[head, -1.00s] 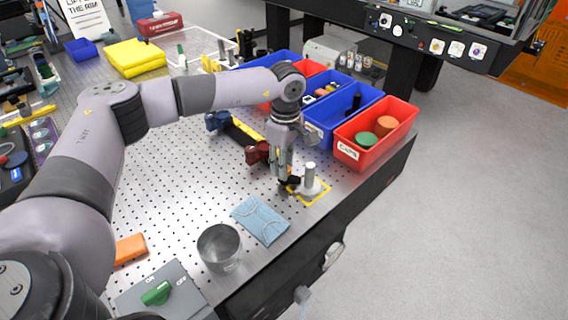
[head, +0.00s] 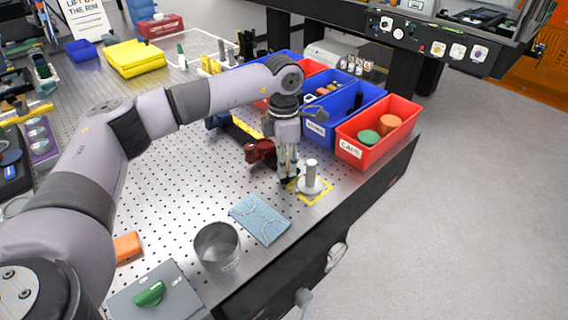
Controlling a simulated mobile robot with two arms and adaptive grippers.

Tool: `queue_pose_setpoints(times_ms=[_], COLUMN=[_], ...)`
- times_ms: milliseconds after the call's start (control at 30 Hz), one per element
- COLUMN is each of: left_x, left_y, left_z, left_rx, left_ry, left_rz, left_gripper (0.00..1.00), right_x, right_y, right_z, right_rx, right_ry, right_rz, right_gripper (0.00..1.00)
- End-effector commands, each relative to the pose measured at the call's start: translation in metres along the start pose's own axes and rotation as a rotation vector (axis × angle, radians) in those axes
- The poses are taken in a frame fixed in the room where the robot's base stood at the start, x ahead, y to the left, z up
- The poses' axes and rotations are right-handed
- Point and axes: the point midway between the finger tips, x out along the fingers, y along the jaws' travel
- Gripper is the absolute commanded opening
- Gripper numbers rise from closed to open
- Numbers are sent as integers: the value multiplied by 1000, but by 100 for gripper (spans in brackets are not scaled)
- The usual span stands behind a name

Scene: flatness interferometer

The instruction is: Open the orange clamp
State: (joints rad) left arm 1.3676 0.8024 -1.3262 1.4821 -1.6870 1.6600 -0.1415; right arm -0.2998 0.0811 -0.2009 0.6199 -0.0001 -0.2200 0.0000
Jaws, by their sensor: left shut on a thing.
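My left gripper (head: 288,178) reaches down from above near the right edge of the perforated metal table (head: 190,170). Its fingers are closed, and what they hold is too small and hidden to make out. Just right of the fingertips a grey post (head: 311,174) stands upright on a round base inside a yellow square outline. A dark red clamp-like part (head: 260,150) sits just left of the fingers. I cannot pick out an orange clamp for certain; the gripper may hide it. A plain orange block (head: 128,247) lies at the lower left. My right gripper is not in view.
A red bin (head: 349,152) with green and orange round caps stands right of my gripper, beside blue bins (head: 346,114). A light blue cloth (head: 259,219), a metal cup (head: 217,247) and a switch box with a green knob (head: 149,293) are in front. The table's right edge is close.

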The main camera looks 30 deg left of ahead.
Motion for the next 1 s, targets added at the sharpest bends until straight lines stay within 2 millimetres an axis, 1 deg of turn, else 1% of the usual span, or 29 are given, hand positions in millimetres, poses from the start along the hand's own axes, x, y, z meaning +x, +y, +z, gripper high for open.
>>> queue_pose_setpoints(times_ms=[300,500,700,1000], left_x=[0,-1,-2,-2], left_y=[0,0,0,0], left_z=[1,1,1,1], left_rx=[-287,-430,-528,-589], left_ry=[-14,-20,-23,-26], left_rz=[2,2,3,3], left_gripper=[0,0,0,0], right_x=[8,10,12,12], right_y=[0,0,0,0], right_z=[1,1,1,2], right_rx=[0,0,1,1], right_ry=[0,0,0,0], right_rz=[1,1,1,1], right_gripper=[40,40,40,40])
